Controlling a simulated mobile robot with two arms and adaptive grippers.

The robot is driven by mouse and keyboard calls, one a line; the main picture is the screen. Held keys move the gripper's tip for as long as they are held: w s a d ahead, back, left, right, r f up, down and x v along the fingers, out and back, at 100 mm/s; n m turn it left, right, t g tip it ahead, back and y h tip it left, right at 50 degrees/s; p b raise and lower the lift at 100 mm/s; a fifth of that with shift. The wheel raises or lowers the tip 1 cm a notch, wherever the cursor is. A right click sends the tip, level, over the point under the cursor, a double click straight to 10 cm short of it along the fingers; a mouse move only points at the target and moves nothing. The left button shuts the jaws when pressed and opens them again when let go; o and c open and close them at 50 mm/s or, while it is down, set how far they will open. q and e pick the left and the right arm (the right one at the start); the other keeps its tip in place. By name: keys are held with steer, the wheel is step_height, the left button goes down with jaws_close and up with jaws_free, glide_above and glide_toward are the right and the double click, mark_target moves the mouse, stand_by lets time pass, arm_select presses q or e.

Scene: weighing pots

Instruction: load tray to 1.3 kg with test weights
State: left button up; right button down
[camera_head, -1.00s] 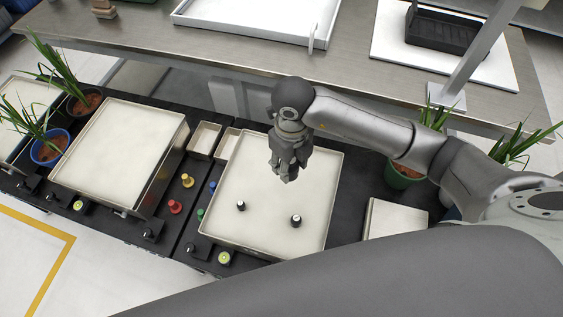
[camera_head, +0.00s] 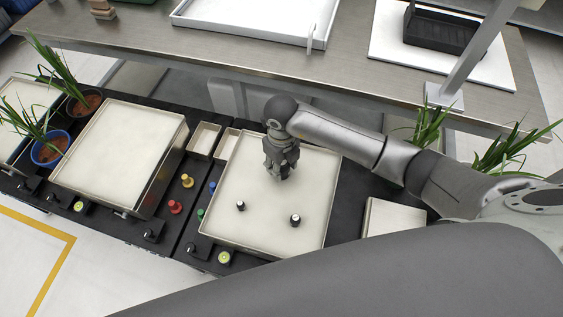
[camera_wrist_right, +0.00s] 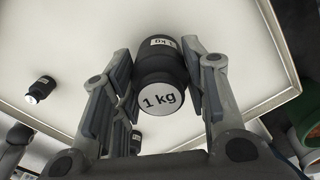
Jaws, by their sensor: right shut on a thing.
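The tray (camera_head: 313,166) is a shallow pale pan with a raised metal rim. Two small black weights with white tops, one (camera_head: 240,205) at left and one (camera_head: 295,220) at right, stand on it; their labels are unreadable here. My right gripper (camera_head: 281,174) is over the tray's back half. In the right wrist view it is shut on a black weight (camera_wrist_right: 162,67) labelled "1 kg", with a finger on each side. Whether this weight touches the tray is unclear. Two weights show beyond it there, one partly behind a finger. My left gripper is not in view.
Red (camera_head: 175,206), yellow (camera_head: 187,180), green (camera_head: 200,214) and blue (camera_head: 212,187) knob-shaped pieces stand left of the tray. Another empty pale tray (camera_head: 73,189) is farther left. Potted plants (camera_head: 52,147) stand at the left and right. A steel bench (camera_head: 350,80) runs behind.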

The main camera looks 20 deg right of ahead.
steer(key=shift+w, duration=0.1)
steer(key=c, duration=0.8)
jaws_free()
step_height(320, 180, up, 12)
steer(key=shift+r+b, duration=0.1)
steer(key=shift+b, duration=0.3)
